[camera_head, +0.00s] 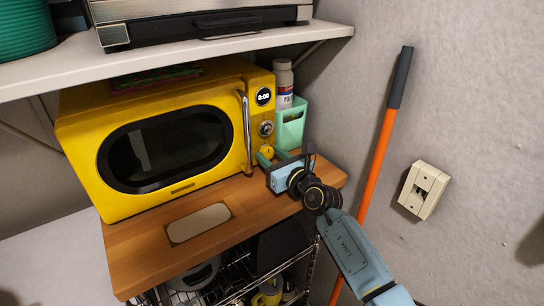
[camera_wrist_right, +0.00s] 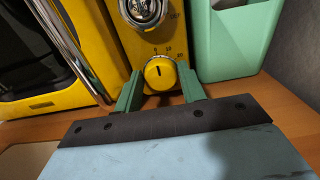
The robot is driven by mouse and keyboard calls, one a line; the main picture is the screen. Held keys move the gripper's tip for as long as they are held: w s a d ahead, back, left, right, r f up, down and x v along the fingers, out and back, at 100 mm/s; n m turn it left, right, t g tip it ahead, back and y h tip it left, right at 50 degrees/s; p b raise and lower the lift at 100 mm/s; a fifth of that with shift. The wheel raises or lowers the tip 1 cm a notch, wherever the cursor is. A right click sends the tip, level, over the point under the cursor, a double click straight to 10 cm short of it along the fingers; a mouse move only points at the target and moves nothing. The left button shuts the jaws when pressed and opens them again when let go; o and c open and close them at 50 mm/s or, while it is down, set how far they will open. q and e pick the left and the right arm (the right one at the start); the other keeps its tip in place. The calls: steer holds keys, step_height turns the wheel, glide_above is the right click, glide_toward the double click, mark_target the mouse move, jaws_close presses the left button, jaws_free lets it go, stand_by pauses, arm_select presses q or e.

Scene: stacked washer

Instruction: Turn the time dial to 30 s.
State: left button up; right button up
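A yellow microwave (camera_head: 85,130) stands on a wooden shelf, its display (camera_head: 263,96) reading 0:00. Its panel has a silver upper knob (camera_head: 266,128) and a yellow lower dial (camera_head: 267,152). In the right wrist view the yellow dial (camera_wrist_right: 160,73) has a dark pointer mark, roughly upright, and small printed marks around it, too blurred to read surely. The silver knob (camera_wrist_right: 143,10) is cut off at the top. My right gripper (camera_wrist_right: 160,78) is open, its green fingers on either side of the yellow dial; contact cannot be told. My left gripper is not in view.
A green holder (camera_head: 291,125) with a white bottle (camera_head: 284,82) stands close right of the panel. The microwave's door handle (camera_head: 246,130) is just left. A shelf (camera_head: 180,53) with an appliance hangs above. An orange pole (camera_head: 378,160) leans on the wall.

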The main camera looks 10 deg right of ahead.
steer(key=c, duration=0.5)
steer(key=shift+o, duration=0.2)
steer(key=m+p, duration=0.3)
steer(key=shift+r, duration=0.1)
steer(key=shift+d+m+p, duration=0.15)
steer(key=shift+m+p, duration=0.7)
steer(key=shift+m, duration=1.05)
steer(key=shift+f, duration=0.2)
steer(key=o, duration=0.9)
steer(key=shift+o, duration=0.2)
